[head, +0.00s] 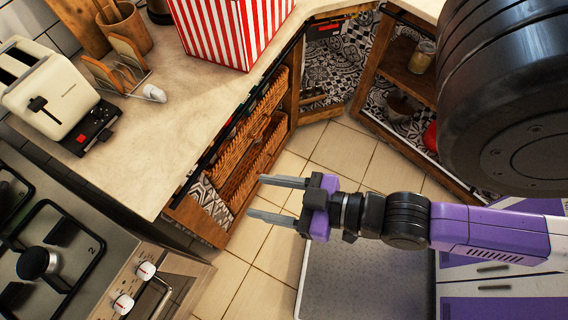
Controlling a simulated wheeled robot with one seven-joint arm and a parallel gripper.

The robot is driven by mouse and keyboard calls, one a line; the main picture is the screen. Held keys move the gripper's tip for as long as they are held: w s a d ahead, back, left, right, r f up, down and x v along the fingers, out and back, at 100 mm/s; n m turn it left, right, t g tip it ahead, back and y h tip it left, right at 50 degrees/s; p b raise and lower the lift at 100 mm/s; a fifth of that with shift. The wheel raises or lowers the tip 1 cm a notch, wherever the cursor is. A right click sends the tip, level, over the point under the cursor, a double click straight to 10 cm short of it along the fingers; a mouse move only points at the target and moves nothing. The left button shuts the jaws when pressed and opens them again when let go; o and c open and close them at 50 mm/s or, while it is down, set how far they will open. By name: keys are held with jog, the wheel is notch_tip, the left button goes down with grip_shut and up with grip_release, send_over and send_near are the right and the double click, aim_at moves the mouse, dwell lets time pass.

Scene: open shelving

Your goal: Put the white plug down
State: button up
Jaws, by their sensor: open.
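The white plug (154,93) is a small, rounded white object lying on the beige countertop (185,120), just right of a wire rack. My gripper (257,198) is in the lower middle of the head view, with its two grey fingers apart and pointing left. Nothing is between the fingers. It appears over the floor in front of the wicker drawers, to the right of and below the plug in the picture, well clear of it.
A cream toaster (50,90) and a wire rack with bread (118,68) stand left of the plug. A red-striped box (228,30) stands behind it. The stove (60,250) is at lower left. Open shelving (400,75) is at upper right. Counter in front of the plug is bare.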

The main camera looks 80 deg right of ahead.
jog(key=shift+n+y, duration=0.5)
jog(key=shift+y, duration=0.1)
jog(key=s+r, duration=0.1)
jog(key=s+a+r, duration=0.1)
jog(key=s, duration=0.1)
jog(key=shift+s+a+r, duration=0.1)
jog(key=shift+s+r, duration=0.1)
jog(key=shift+r, duration=0.2)
dwell(1.4)
